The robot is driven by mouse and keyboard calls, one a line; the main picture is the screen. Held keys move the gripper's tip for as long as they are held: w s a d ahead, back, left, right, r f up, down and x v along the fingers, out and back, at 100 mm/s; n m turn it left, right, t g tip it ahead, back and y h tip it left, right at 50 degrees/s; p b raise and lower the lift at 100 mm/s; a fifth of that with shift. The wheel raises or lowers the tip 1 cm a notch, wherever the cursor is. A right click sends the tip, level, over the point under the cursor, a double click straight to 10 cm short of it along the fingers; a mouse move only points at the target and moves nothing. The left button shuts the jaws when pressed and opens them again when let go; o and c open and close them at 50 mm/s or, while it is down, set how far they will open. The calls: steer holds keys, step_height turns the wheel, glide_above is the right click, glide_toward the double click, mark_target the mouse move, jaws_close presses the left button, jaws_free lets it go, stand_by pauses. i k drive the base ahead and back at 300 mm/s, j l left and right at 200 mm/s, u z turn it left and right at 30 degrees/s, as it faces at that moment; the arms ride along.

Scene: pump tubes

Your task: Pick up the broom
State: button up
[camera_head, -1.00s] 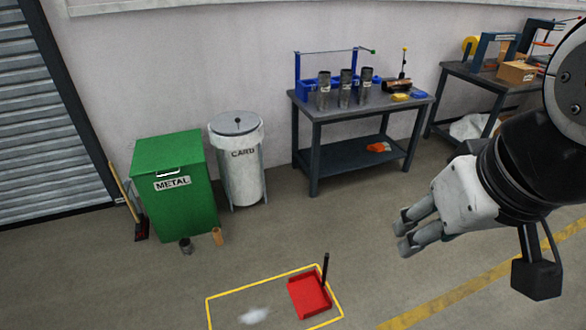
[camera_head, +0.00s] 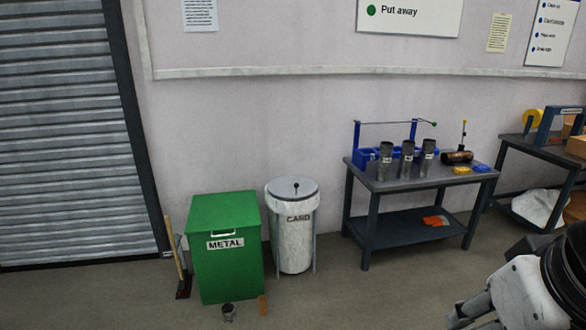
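The broom (camera_head: 175,251) leans upright in the gap between the roller shutter and the green metal bin. It has a thin wooden handle and a dark head with some red, resting on the floor. My gripper (camera_head: 462,318) is at the bottom right, far from the broom, and partly cut off by the picture edge. Its fingers are seen from the side, and nothing shows held in the visible part. Whether it is open or shut is unclear.
The green METAL bin (camera_head: 229,270) stands right beside the broom, with the white CARD bin (camera_head: 296,245) beyond. A small dark cylinder (camera_head: 228,312) and a brown piece (camera_head: 262,305) lie before the green bin. A workbench (camera_head: 460,182) stands farther right.

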mark_target(182, 283)
steer(key=i+j, duration=0.3)
steer(key=j, duration=0.5)
steer(key=i+j, duration=0.25)
steer(key=j, duration=0.6)
steer(key=i+j, duration=0.3)
steer(key=j, duration=0.5)
steer(key=i+j+z, duration=0.1)
steer(key=i+j, duration=0.15)
steer(key=j, duration=0.6)
steer(key=i+j, duration=0.25)
steer(key=j, duration=0.6)
steer(key=i+j, duration=0.25)
steer(key=j, duration=0.6)
steer(key=i+j, duration=0.25)
steer(key=j, duration=0.6)
steer(key=i+j, duration=0.25)
steer(key=j, duration=0.55)
steer(key=i+z, duration=0.05)
